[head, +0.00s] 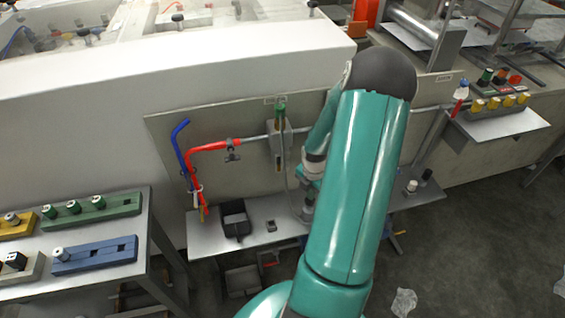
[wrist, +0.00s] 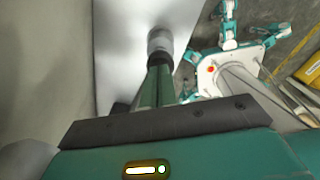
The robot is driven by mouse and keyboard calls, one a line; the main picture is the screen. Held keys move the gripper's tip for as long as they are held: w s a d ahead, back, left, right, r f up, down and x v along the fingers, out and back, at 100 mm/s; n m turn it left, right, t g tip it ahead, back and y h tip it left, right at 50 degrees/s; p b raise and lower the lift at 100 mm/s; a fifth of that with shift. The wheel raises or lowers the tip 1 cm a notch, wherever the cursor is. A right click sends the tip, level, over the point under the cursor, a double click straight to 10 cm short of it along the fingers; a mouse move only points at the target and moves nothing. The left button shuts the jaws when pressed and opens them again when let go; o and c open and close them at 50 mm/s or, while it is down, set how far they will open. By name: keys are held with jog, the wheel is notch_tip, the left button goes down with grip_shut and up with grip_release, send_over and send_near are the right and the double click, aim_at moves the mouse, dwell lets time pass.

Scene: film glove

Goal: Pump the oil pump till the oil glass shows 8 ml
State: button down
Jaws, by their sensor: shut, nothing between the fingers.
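The oil glass (head: 280,142) is a narrow upright tube with a green top on the grey back panel; its level is too small to read. A grey round-topped cylinder, which looks like the oil pump (head: 307,212), stands on the bench right of the glass, partly hidden by my arm. In the wrist view, my gripper (wrist: 160,64) has its green fingers shut together with nothing between them. The tips are at the grey cylinder's round head (wrist: 160,40); I cannot tell whether they touch it.
Red and blue hoses (head: 187,165) hang left of the glass by a pipe with a valve (head: 232,150). A side table with coloured blocks (head: 95,208) is at left. Crumpled plastic (head: 404,302) lies on the floor.

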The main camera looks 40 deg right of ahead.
jog(key=shift+f, duration=1.2)
jog(key=shift+r, duration=1.7)
jog(key=shift+r, duration=3)
